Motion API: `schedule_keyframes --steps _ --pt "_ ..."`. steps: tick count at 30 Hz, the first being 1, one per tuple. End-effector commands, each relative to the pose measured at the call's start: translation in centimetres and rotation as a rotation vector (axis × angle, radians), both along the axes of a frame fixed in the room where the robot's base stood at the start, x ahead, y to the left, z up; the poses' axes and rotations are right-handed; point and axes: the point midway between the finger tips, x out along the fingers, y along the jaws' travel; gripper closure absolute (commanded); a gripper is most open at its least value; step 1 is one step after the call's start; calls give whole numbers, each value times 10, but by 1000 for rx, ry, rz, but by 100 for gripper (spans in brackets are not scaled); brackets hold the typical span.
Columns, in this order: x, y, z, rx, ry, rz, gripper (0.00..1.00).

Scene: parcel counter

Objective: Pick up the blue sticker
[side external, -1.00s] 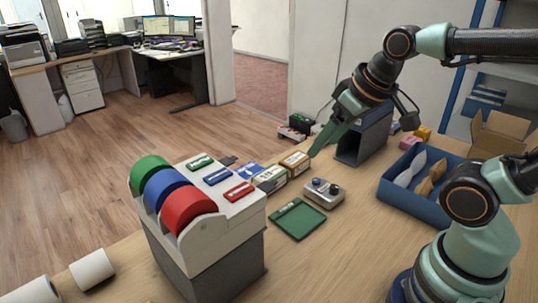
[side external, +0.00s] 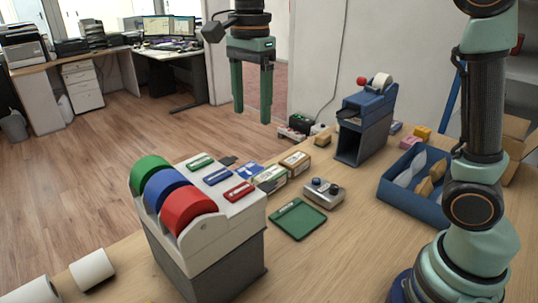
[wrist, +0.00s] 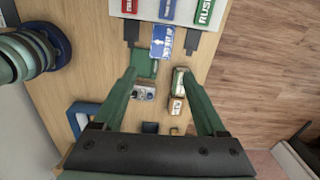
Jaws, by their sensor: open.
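The blue sticker (side external: 217,175) is a small blue label with white markings on the white top of the roll dispenser (side external: 248,205), between a green sticker (side external: 200,161) and a red sticker (side external: 239,191). In the wrist view, the blue sticker (wrist: 167,8) is at the top edge, partly cut off. My gripper (side external: 252,117) is open and empty, fingers pointing down, well above the counter. In the wrist view, my gripper (wrist: 160,70) has its two green fingers apart, and the sticker lies beyond their tips.
Green, blue and red rolls stand on the dispenser's left. A blue card (side external: 249,169), small boxes (side external: 295,162), a green pad (side external: 298,219) and a grey button box (side external: 323,193) lie nearby. A blue tape dispenser (side external: 368,108) and blue tray (side external: 408,200) stand farther right.

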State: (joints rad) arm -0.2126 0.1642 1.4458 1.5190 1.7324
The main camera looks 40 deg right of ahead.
Motion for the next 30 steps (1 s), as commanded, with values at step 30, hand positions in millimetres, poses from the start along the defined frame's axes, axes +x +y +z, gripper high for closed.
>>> schedule_keyframes --steps 30 --pt "2 3 -88 -3 16 -51 26"
